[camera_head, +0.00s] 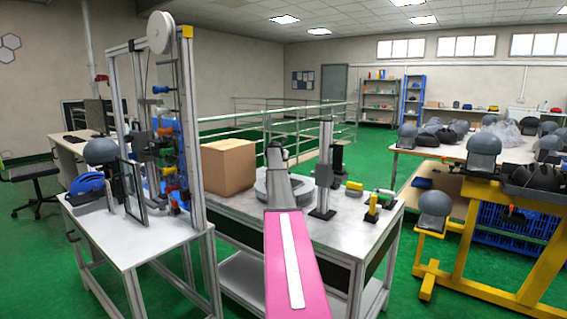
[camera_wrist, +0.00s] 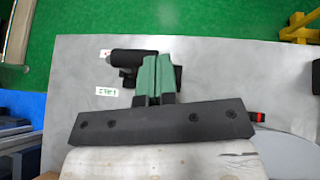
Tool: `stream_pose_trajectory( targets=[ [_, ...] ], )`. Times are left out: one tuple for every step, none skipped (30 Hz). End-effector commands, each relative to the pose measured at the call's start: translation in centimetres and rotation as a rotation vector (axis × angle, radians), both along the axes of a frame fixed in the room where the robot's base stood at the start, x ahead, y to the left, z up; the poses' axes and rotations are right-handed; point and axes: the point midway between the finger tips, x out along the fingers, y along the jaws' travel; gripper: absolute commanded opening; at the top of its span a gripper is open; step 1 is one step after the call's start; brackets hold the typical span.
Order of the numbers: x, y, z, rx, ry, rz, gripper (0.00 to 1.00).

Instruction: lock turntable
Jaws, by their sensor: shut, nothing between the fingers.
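A round grey disc, which looks like the turntable (camera_head: 262,191), sits on the metal-topped bench in the head view, partly hidden by my arm. In the wrist view a pale round edge (camera_wrist: 284,155) shows at the lower right, with a small black part with a red tip (camera_wrist: 257,118) beside it. I cannot tell for sure whether this part is the lock. My gripper (camera_wrist: 156,75) has its green fingers together with nothing between them, above the bench top. A black cylindrical device (camera_wrist: 130,57) lies behind and left of the fingertips.
The bench top (camera_head: 345,235) also carries a cardboard box (camera_head: 228,166), an upright metal column (camera_head: 325,160) and small yellow and green parts (camera_head: 371,209). The drop tower frame (camera_head: 190,130) stands left. A yellow-framed table (camera_head: 470,215) with grey helmet-like forms stands right. A small label (camera_wrist: 107,91) lies on the bench.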

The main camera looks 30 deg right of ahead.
Motion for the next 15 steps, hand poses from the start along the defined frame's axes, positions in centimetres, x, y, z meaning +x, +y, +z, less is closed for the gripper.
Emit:
stream_pose_trajectory(
  targets=[
    [0.4, -0.6, 0.1, 0.0, 0.0, 0.0, 0.0],
    [0.5, -0.9, 0.2, 0.0, 0.0, 0.0, 0.0],
    [0.7, -1.3, 0.3, 0.0, 0.0, 0.0, 0.0],
    [0.8, -1.6, 0.3, 0.0, 0.0, 0.0, 0.0],
    [0.9, -1.9, 0.3, 0.0, 0.0, 0.0, 0.0],
    [1.0, -2.2, 0.3, 0.0, 0.0, 0.0, 0.0],
    [1.1, -2.5, 0.3, 0.0, 0.0, 0.0, 0.0],
    [1.2, -2.8, 0.4, 0.001, 0.001, 0.0, 0.0],
    [1.4, -3.1, 0.3, 0.0, 0.0, 0.0, 0.0],
    [1.4, -3.4, 0.3, 0.0, 0.0, 0.0, 0.0],
    [1.5, -3.6, 0.3, 0.0, 0.0, -0.001, 0.0],
    [1.6, -3.9, 0.3, 0.0, 0.0, 0.0, 0.0],
    [1.7, -4.1, 0.3, 0.0, 0.0, 0.0, 0.0],
    [1.8, -4.3, 0.2, 0.0, 0.0, 0.0, 0.0],
    [1.9, -4.5, 0.2, 0.0, 0.0, 0.0, 0.0]
  ],
)
